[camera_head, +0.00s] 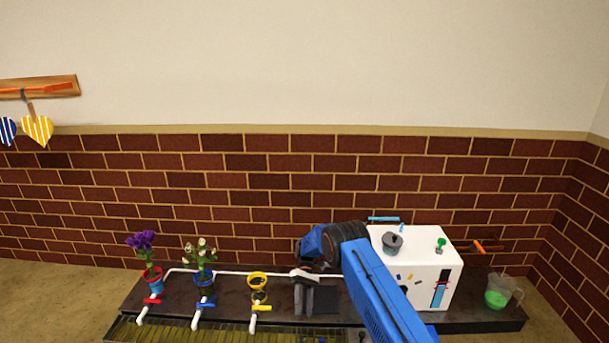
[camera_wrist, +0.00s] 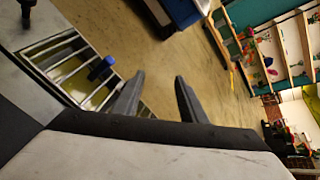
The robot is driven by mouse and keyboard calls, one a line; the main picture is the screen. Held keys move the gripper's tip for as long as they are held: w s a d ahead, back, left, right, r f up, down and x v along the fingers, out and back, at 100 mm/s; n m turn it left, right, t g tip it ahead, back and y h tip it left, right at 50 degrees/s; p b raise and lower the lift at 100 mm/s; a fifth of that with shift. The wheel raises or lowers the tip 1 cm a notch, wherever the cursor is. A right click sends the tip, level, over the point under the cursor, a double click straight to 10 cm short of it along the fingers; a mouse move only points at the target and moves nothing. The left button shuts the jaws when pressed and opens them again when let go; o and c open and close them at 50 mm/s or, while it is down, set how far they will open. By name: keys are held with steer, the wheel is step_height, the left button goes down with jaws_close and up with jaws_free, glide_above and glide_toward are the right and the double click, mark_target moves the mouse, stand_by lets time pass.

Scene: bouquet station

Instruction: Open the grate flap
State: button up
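The grate (camera_wrist: 62,55) shows in the wrist view at upper left as pale metal bars over a yellowish trough, and a blue knob-like piece (camera_wrist: 101,68) stands on it. In the head view the grate (camera_head: 190,329) runs along the front bottom edge, partly cut off by the frame. It appears to lie flat; the flap's outline is not clear. My gripper (camera_wrist: 157,88) is open and empty, with its two dark fingers apart. The left finger overlaps the grate in the wrist view, just right of the blue piece; contact cannot be told. My gripper (camera_head: 305,295) points downward in the head view.
Red, blue and yellow valves (camera_head: 262,308) on white pipes stand left of my gripper, with potted flowers (camera_head: 202,262) behind. A white box (camera_head: 428,262) and a jug of green liquid (camera_head: 497,298) stand at right. Open floor (camera_wrist: 165,50) lies beyond the grate.

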steer(key=d+r+m+t, duration=0.1)
steer(key=d+r+t, duration=0.15)
steer(key=r, duration=0.95)
steer(key=d+r+m+t, duration=0.1)
steer(key=d+r, duration=0.3)
steer(key=r, duration=0.7)
steer(key=s+d+r+m+t, duration=0.15)
steer(key=s+d+r, duration=0.25)
steer(key=r, duration=0.5)
steer(key=s+d+r+t, duration=0.3)
steer(key=s+d+r, duration=0.1)
steer(key=r, duration=0.6)
steer(key=s+d+r+m+t, duration=0.15)
steer(key=s+d+r, duration=0.3)
steer(key=s, duration=0.45)
steer(key=s+d+r+m+t, duration=0.1)
steer(key=s+d+r+t, duration=0.25)
steer(key=s+r, duration=0.35)
steer(key=s+d+f+m+t, duration=0.1)
steer(key=s+d+t, duration=0.1)
steer(key=s, duration=0.8)
steer(key=s+d+f+m+t, duration=0.1)
steer(key=s+d, duration=0.3)
steer(key=s, duration=0.6)
steer(key=shift+s+d+f+m+t, duration=0.25)
steer(key=shift+d+f+m+t, duration=0.1)
steer(key=shift+f+t, duration=0.45)
steer(key=shift+w, duration=0.1)
